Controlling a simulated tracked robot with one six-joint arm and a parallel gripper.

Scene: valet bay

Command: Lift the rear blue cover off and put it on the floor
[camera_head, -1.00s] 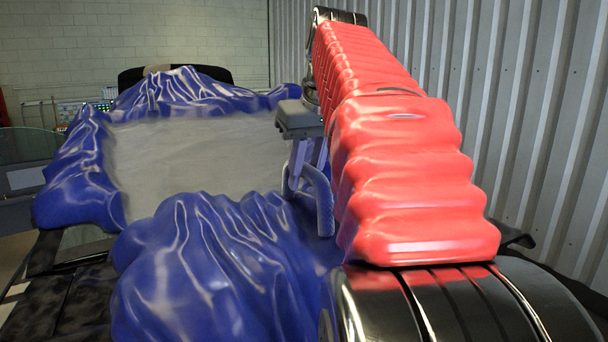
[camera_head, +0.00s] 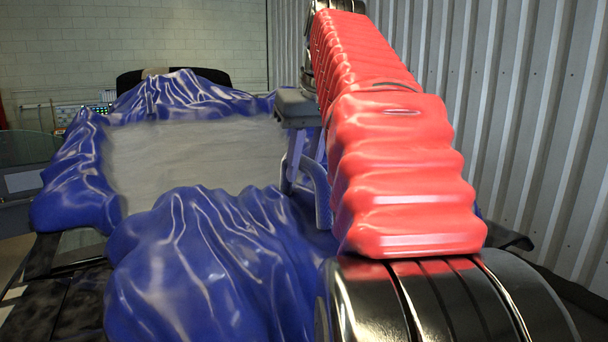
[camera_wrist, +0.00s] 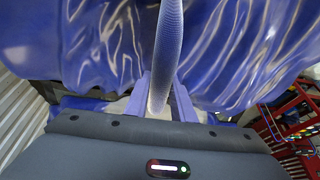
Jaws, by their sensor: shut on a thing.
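A glossy blue cover (camera_head: 200,270) with deep folds lies draped over a large shape, around a flat pale grey area (camera_head: 195,160). I cannot tell whether the near and far blue parts are one piece. My gripper (camera_head: 307,178) is at the right side of the pale area, its fingers pointing down. The blue cover (camera_wrist: 100,45) spreads out on both sides of that fold. My red-sleeved arm hides the cover's right side.
A corrugated metal wall (camera_head: 530,120) runs close along the right. A pale block wall (camera_head: 140,45) stands at the back. A red rack (camera_wrist: 290,120) with coloured cables shows at the right of the wrist view. A dark surface (camera_head: 60,290) lies at the lower left.

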